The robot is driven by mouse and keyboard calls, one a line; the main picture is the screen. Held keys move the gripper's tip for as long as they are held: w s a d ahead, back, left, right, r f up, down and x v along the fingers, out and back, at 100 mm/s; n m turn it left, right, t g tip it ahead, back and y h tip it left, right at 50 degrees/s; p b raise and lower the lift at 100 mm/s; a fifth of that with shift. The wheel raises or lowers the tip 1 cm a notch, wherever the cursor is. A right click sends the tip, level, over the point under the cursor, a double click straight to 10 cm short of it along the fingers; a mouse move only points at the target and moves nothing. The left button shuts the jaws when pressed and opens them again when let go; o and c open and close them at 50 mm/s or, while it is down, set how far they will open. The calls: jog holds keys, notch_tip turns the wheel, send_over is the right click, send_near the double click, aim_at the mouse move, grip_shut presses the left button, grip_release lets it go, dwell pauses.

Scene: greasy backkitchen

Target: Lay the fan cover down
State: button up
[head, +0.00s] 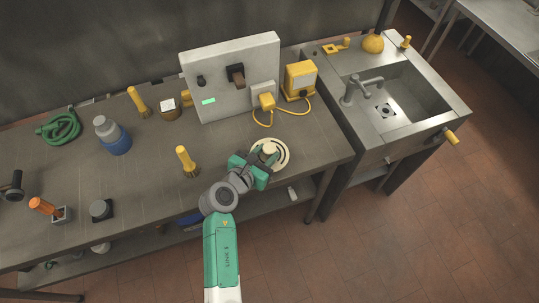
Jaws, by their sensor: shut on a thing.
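The fan cover (283,158) is a round cream disc with dark ring-shaped slots and a raised middle. It is at the right front part of the steel worktop (326,150). My gripper (265,161), with green and dark parts, reaches over it from the front and is shut on it near the middle. My gripper hides the cover's lower left part. The cover looks roughly flat; I cannot tell whether it touches the worktop.
Behind stands a grey panel box (225,75) with a yellow plug and cable. A blue-and-grey bottle (112,136) is further left. The sink (400,100) is to the right, past the worktop's edge.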

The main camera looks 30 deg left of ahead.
aim_at(265, 159)
jog(key=w, duration=0.2)
jog(key=shift+w+a+f, duration=0.1)
jog(key=shift+w+a, duration=0.05)
jog(key=shift+w, duration=0.15)
notch_tip(265, 159, down, 4)
jog(key=shift+s+r+b, duration=0.1)
jog(key=shift+b, duration=1)
jog(key=shift+r, duration=0.1)
jog(key=o, duration=1.1)
jog(key=shift+r, duration=0.1)
jog(key=p+v, duration=0.3)
jog(key=v, duration=0.9)
jog(key=shift+p, duration=0.4)
